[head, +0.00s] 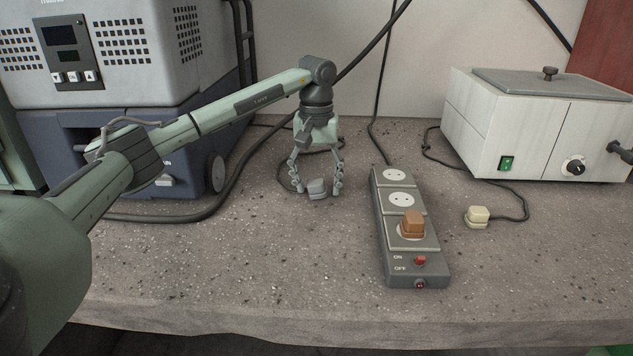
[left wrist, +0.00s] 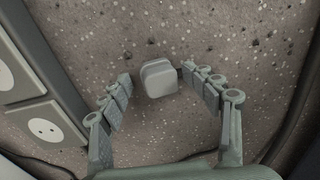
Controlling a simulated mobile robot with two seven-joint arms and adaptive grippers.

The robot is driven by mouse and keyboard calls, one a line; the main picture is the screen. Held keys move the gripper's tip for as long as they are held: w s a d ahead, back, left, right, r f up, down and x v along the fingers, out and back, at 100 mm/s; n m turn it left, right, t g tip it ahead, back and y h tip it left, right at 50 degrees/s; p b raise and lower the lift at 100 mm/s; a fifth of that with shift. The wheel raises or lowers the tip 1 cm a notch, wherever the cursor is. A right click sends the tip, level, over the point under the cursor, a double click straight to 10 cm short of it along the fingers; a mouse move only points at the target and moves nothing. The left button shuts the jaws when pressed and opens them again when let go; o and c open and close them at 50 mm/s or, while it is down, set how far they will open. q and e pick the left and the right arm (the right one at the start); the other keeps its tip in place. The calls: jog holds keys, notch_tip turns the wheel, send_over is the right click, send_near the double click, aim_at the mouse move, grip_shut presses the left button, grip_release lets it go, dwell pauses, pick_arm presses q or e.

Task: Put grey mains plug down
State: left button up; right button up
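The grey mains plug (head: 317,188) lies on the concrete bench, left of the power strip. My left gripper (head: 316,190) points down over it with its fingers spread to either side. In the left wrist view the plug (left wrist: 159,78) sits between and slightly beyond the fingertips (left wrist: 154,80), with a gap on both sides. The left gripper is open and holds nothing. My right gripper is in neither view.
The power strip (head: 441,268) has a brown plug (head: 413,223) in its nearest socket and two empty sockets behind. A cream plug (head: 478,216) lies to its right, by a white box unit (head: 520,125). A large grey-blue machine (head: 130,50) stands left. The front bench is clear.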

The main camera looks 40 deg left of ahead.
aim_at(317, 182)
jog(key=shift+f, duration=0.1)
pick_arm(q)
notch_tip(317, 182, up, 13)
jog(key=p, duration=0.1)
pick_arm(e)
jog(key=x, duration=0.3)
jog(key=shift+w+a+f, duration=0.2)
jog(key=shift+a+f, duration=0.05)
pick_arm(q)
jog(key=shift+r, duration=0.1)
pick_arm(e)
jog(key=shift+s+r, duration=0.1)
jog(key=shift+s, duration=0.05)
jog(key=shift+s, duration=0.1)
